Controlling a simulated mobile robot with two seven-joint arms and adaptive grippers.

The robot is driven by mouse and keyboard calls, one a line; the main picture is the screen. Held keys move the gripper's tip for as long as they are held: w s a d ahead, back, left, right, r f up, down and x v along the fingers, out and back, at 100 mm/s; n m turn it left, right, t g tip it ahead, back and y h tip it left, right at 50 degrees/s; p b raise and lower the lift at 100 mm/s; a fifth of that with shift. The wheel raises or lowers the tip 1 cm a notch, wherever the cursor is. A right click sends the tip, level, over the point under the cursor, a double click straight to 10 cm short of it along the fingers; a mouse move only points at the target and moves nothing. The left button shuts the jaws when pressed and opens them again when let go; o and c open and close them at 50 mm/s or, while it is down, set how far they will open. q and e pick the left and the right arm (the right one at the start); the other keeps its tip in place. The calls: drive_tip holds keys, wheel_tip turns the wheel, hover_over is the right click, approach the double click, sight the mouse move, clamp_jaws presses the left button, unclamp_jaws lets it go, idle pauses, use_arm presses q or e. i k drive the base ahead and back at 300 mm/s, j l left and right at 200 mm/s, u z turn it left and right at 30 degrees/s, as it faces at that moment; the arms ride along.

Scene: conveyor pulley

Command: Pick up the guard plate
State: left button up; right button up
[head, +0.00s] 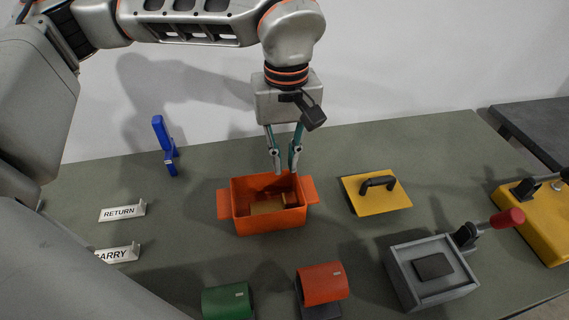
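The guard plate looks to be the yellow plate (365,203) with a black bar handle (378,183). It lies flat on the grey-green table, right of the orange bin. My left gripper (285,168) points down over the orange bin (262,222), left of the plate and apart from it. Its two fingers are apart with nothing seen between them. The fingertips are at or just above the bin's back part; the exact height is hard to tell. My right gripper is not in view.
A tan block (267,206) lies in the bin. A grey box with a red-knobbed lever (432,268) stands front right, a yellow unit (538,220) far right. Green (227,302) and red (322,283) holders stand in front. A blue tool (165,145) and a RETURN sign (122,212) are left.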

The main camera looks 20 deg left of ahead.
sight(378, 192)
drive_tip(key=k, duration=1.5)
